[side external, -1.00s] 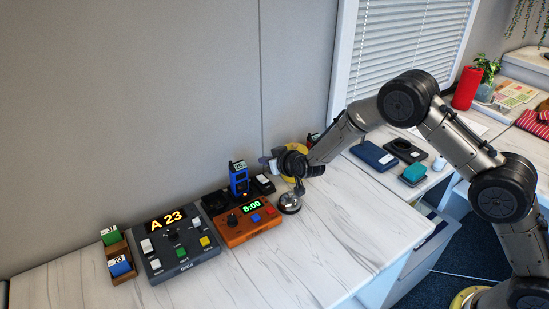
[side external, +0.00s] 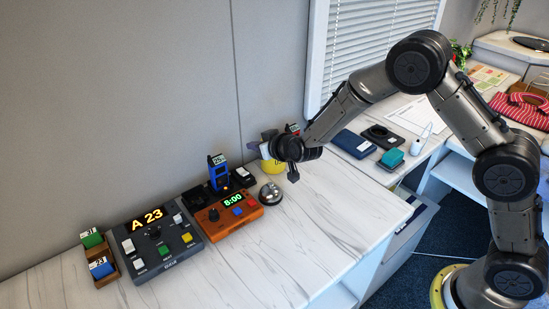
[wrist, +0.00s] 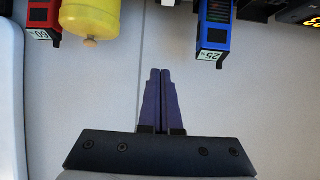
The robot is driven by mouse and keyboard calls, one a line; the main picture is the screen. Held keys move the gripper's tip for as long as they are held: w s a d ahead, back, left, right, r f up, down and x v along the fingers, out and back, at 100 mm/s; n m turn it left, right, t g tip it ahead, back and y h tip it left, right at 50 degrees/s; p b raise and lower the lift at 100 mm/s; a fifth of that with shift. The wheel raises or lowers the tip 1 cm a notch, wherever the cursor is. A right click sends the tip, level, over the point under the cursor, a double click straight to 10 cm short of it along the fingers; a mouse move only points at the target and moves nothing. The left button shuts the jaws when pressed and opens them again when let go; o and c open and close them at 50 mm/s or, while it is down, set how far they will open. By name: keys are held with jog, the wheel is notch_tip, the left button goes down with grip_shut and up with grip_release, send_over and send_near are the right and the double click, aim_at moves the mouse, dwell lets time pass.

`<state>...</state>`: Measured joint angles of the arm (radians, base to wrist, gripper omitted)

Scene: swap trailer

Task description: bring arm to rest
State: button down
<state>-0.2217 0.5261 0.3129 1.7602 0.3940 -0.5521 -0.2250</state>
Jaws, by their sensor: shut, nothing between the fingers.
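My gripper (side external: 252,146) hangs in the air above the back of the white marbled counter (side external: 260,260), pointing left toward the wall. In the wrist view its two purple fingers (wrist: 160,72) are shut together with nothing between them. A silver call bell (side external: 270,192) stands on the counter below my wrist, apart from it. A yellow container (side external: 272,166) is partly hidden behind my gripper; a yellow container also shows in the wrist view (wrist: 90,18).
An orange console (side external: 230,211) reading 8:00 and a grey console (side external: 157,240) reading A 23 stand left of the bell. A blue device (side external: 219,176) labelled 25 stands behind them. Green and blue blocks sit in a brown holder (side external: 107,277). The counter's front is clear.

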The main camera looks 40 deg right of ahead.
jog(key=s+d+r+t, duration=0.1)
jog(key=d+r+t, duration=0.15)
jog(key=r, duration=1.25)
jog(key=s+d+r, duration=0.4)
jog(key=s+r, duration=0.8)
jog(key=s+d+g+y, duration=0.1)
jog(key=s+g, duration=0.2)
jog(key=s, duration=1.4)
jog(key=s+d+f+g, duration=0.1)
jog(key=s+f+g, duration=0.5)
jog(key=s+f, duration=0.6)
jog(key=shift+s+d+h, duration=0.3)
jog(key=shift+s+h, duration=0.1)
jog(key=shift+s, duration=0.85)
